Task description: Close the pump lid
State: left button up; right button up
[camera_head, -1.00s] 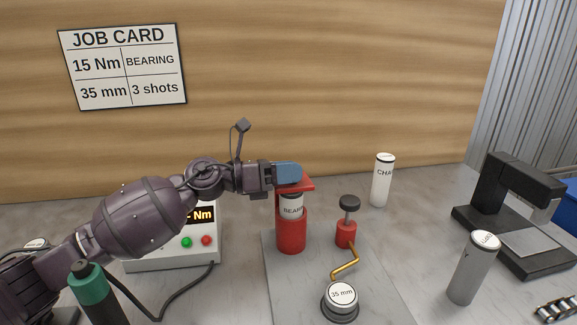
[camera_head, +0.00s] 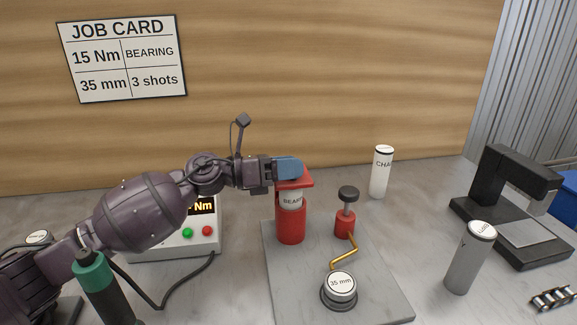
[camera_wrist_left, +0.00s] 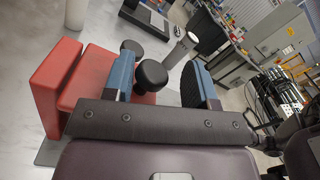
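The red pump (camera_head: 291,225) stands on a grey plate, with a white cartridge labelled "BEAR…" (camera_head: 291,201) in its top. The red lid (camera_head: 303,183) lies roughly level over the cartridge, part of which shows beneath it. My left gripper (camera_head: 289,167) is at the lid's upper side, seemingly touching it; the exact contact is hidden. In the left wrist view its two blue fingers (camera_wrist_left: 160,85) are spread, with nothing held between them. There the red lid (camera_wrist_left: 95,75) lies beside and below the left-hand finger. My right gripper is not in view.
A black-topped red plunger (camera_head: 346,210), a brass crank (camera_head: 345,252) and a "35 mm" dial (camera_head: 340,287) are right of the pump. A white cylinder (camera_head: 381,175) stands behind, a grey one (camera_head: 470,258) to the right. A green-handled tool (camera_head: 93,280) is front left.

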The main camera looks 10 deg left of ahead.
pick_arm(q)
jog(key=shift+f, duration=0.7)
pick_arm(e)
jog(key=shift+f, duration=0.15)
pick_arm(q)
jog(key=shift+w+r, duration=0.1)
jog(key=shift+r, duration=0.2)
jog(key=r, duration=0.2)
jog(key=r+p, duration=0.1)
jog(key=r, duration=0.1)
jog(key=shift+w+a+r, duration=0.15)
jog(key=shift+w+r, duration=0.05)
notch_tip(320, 180, up, 16)
jog(key=p, duration=0.2)
jog(key=shift+s+r, duration=0.2)
jog(key=shift+s, duration=0.05)
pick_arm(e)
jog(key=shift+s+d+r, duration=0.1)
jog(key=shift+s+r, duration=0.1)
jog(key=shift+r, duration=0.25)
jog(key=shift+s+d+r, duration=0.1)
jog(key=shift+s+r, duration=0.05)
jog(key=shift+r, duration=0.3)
